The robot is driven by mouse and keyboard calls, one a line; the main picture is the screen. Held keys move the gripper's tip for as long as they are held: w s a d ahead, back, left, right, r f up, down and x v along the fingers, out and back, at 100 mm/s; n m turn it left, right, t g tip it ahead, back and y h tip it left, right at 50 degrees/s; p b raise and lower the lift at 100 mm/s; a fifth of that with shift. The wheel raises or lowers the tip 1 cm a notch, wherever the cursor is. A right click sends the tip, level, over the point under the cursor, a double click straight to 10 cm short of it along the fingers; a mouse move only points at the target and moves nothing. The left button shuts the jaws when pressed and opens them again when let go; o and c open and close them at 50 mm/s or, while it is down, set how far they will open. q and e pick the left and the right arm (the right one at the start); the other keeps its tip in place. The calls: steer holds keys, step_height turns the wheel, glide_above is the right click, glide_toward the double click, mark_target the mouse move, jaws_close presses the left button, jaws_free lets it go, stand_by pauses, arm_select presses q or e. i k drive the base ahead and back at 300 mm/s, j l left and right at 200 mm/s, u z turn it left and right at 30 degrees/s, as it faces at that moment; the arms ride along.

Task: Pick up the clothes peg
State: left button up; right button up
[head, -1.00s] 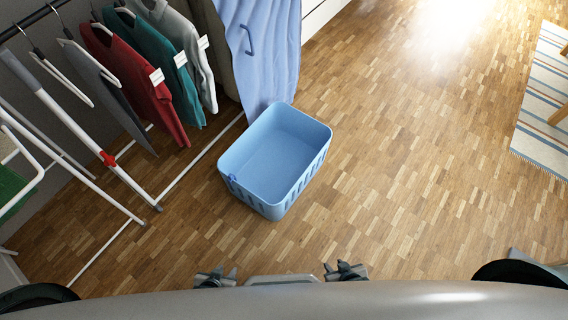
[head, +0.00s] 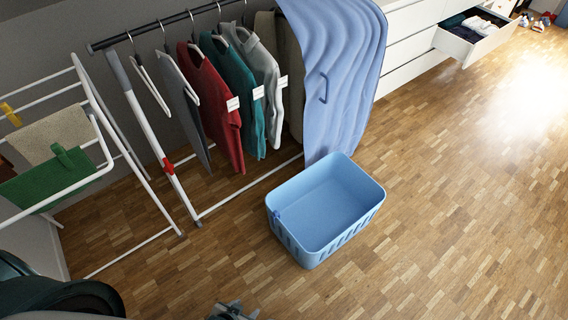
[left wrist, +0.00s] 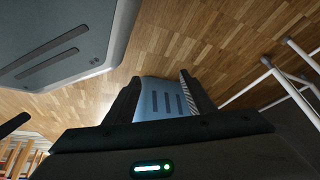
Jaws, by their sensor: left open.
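A small dark blue piece (head: 279,214), which may be the clothes peg, shows at the near-left rim of the light blue laundry basket (head: 367,218). It is too small to make out clearly. The basket stands on the floor and looks empty otherwise. My left gripper (head: 232,312) is at the bottom edge of the head view, nearer than the basket and apart from it. In the left wrist view its two dark fingers (left wrist: 160,100) are apart with nothing held, and the slotted basket wall (left wrist: 166,101) shows beyond them. My right gripper is out of view.
A clothes rail (head: 160,25) with hanging garments and a blue draped cloth (head: 335,70) stands behind the basket. A white drying rack (head: 110,120) with cloths and small yellow and green pieces is at left. An open drawer (head: 470,38) is far right. The right floor is clear.

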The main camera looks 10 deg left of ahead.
mark_target(59, 150)
steer(key=u, duration=1.95)
